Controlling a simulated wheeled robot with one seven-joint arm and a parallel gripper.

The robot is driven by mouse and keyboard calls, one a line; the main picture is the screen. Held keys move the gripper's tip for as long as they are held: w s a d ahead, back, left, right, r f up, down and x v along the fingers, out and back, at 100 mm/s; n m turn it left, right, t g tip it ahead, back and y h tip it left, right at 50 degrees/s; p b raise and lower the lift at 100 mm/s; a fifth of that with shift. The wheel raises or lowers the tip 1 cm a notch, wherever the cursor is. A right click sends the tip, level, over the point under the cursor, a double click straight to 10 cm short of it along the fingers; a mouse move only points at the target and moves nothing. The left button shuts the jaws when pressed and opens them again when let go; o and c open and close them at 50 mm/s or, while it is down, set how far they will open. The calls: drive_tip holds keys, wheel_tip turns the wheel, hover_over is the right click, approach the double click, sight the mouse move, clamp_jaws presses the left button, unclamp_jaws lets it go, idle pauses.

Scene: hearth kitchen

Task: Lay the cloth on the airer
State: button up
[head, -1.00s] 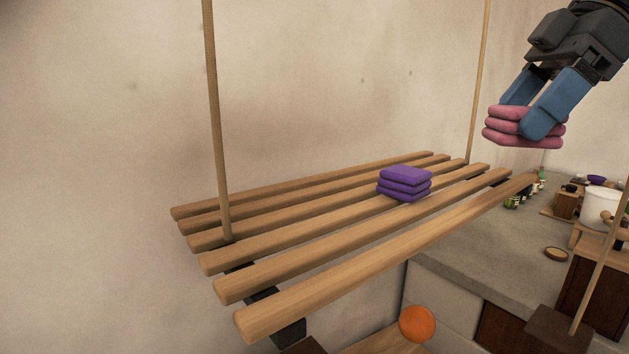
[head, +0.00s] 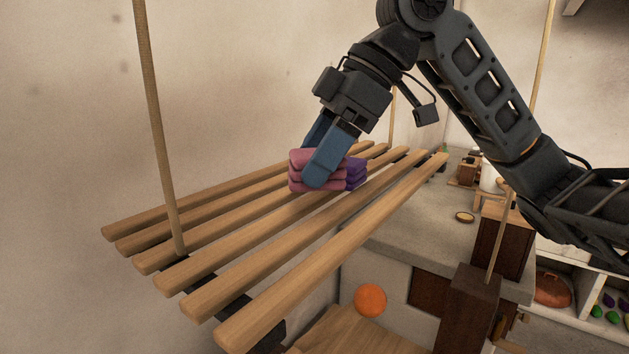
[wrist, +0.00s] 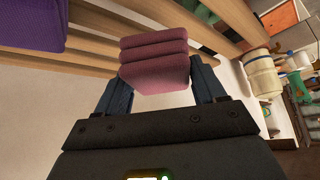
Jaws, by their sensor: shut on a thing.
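The pink folded cloth (head: 301,171) is between the blue fingers of my gripper (head: 322,160), which is shut on it. It also shows in the wrist view (wrist: 155,62) between both fingers (wrist: 160,95). The wooden slatted airer (head: 230,238) hangs from poles. In the head view the cloth appears over the middle slats; I cannot tell whether it touches them. A purple folded cloth (head: 356,172) is on the slats, partly hidden behind the pink cloth and my finger. The purple cloth also shows at the upper left of the wrist view (wrist: 32,22).
A wooden pole (head: 156,125) rises at the airer's left. The front-left slats are bare. Below are an orange ball (head: 370,300) and a grey counter (head: 400,222) with a small round dish (head: 464,217). A dark wooden post (head: 468,308) stands at right.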

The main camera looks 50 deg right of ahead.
drive_tip(key=shift+a+f, duration=0.1)
drive_tip(key=shift+f, duration=2)
drive_tip(key=shift+f, duration=0.1)
drive_tip(key=o, duration=1)
drive_tip(key=shift+r, duration=0.25)
drive_tip(key=v, duration=1.1)
drive_tip(key=shift+s+d+r+b, duration=0.15)
drive_tip(key=shift+d+r+b, duration=0.05)
drive_tip(key=shift+r+b, duration=0.1)
